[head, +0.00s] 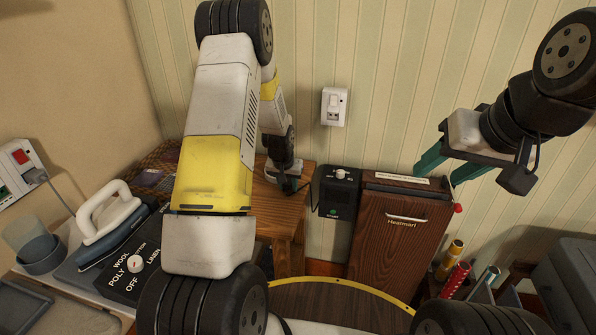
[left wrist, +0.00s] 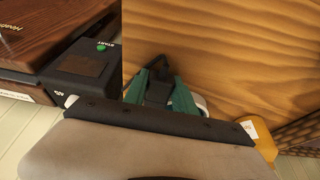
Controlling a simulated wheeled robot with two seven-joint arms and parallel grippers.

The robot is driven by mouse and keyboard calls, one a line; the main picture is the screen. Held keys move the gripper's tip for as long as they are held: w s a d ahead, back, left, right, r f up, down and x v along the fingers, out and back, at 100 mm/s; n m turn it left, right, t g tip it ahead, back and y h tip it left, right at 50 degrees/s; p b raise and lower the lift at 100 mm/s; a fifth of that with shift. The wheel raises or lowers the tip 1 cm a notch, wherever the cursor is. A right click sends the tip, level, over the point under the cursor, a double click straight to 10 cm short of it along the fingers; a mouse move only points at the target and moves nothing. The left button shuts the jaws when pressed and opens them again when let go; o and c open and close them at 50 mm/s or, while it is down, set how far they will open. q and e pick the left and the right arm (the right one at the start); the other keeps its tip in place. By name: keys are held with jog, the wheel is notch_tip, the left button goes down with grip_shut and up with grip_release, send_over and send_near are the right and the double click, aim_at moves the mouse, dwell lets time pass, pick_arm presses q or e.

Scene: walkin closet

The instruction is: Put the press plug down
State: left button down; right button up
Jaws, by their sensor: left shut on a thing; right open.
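My left gripper (head: 286,176) is low over the wooden stool top (head: 270,197), to the left of the press; my own arm hides part of it in the head view. In the left wrist view, the green fingers of the left gripper (left wrist: 158,85) are shut on the black press plug (left wrist: 157,92), with wood grain (left wrist: 225,45) behind it. I cannot tell whether the plug touches the wood. The dark wood press (head: 400,240) stands against the wall with a black control box (head: 338,192) on its left. My right gripper (head: 450,166) is open and empty above the press's right side.
A white wall socket (head: 334,106) is above the press. An iron (head: 108,213) stands on the left, by a dial panel (head: 135,265) and cup (head: 38,250). A woven basket (head: 150,170) is behind the left arm.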

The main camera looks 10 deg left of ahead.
pick_arm(q)
jog(key=shift+s+f, duration=0.1)
jog(key=shift+f, duration=0.15)
jog(key=c, duration=1)
grip_release()
jog(key=shift+s+f, duration=0.1)
